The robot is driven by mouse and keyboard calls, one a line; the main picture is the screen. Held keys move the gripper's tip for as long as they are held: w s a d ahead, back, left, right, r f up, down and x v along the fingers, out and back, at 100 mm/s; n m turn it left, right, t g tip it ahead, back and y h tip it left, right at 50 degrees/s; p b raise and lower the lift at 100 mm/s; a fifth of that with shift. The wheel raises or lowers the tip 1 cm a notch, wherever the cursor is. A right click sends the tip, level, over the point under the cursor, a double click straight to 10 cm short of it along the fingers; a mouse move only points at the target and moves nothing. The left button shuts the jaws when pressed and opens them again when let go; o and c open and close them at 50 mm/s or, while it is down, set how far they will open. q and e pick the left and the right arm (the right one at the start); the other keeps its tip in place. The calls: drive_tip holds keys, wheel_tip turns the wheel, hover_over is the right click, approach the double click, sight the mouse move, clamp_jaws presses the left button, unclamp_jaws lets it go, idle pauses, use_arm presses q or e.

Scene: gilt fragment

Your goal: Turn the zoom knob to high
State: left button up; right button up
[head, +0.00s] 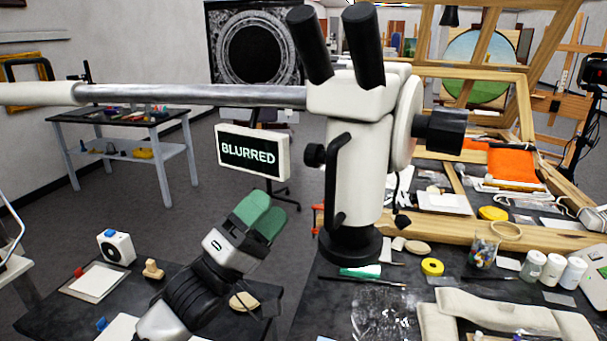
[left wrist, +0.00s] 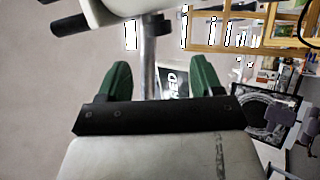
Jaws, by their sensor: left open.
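A white stereo microscope (head: 355,190) with black eyepieces hangs on a boom arm (head: 200,95) in the middle of the head view. A small black knob (head: 315,155) is on its left side and a large black knob (head: 440,131) on its right; I cannot tell which is the zoom knob. A sign (head: 248,154) under the boom reads "BLURRED"; part of it shows in the left wrist view (left wrist: 172,83). My left gripper (head: 260,218), with green fingers, is open, below the sign and left of the microscope, apart from both. My right gripper is not in view.
The dark bench (head: 310,315) under the microscope holds a yellow tape roll (head: 432,267), a jar (head: 484,250) and white bottles (head: 553,268). A wooden frame (head: 450,230) stands behind. Open air lies between my left gripper and the microscope body.

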sight(306, 163)
use_arm(q)
drive_tip(key=p+x, duration=0.4)
drive_tip(key=x, duration=0.6)
drive_tip(key=shift+a+r, duration=0.1)
drive_tip(key=shift+r, duration=0.05)
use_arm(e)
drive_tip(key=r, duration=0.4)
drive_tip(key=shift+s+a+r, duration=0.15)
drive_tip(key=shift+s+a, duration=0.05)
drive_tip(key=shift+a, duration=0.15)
use_arm(q)
drive_tip(key=shift+c, duration=0.5)
